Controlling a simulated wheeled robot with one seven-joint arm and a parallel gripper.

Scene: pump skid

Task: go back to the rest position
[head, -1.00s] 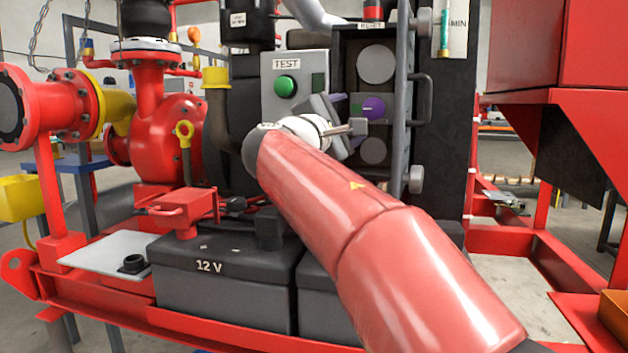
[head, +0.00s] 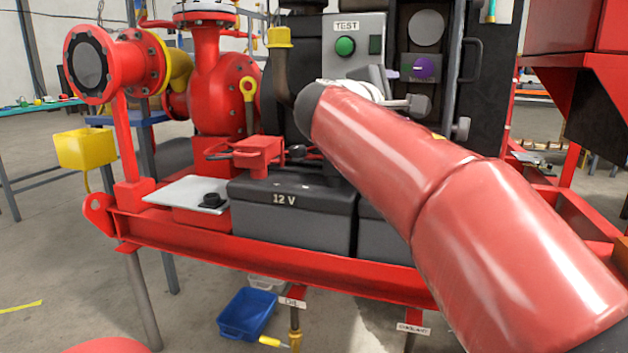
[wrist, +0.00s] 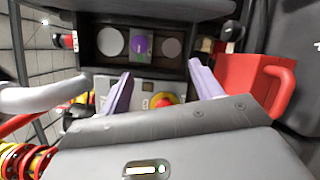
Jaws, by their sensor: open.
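My gripper (wrist: 158,88) is open, with its two pale purple fingers apart and nothing between them. In the wrist view the fingers point toward the control panel, where a purple knob (wrist: 140,46) sits between two round grey gauges. A yellow and red button (wrist: 163,100) shows between the fingers, nearer the gripper body. In the head view my red arm reaches in from the lower right and hides most of the gripper. The purple knob (head: 423,66) shows just above and right of the wrist. The TEST box (head: 354,46) with its green button is behind the arm.
Red pump piping (head: 208,90) stands to the left. The 12 V battery (head: 290,215) sits on the red skid frame (head: 270,258) below the arm. A blue bin (head: 247,313) is on the floor. Open floor lies at left.

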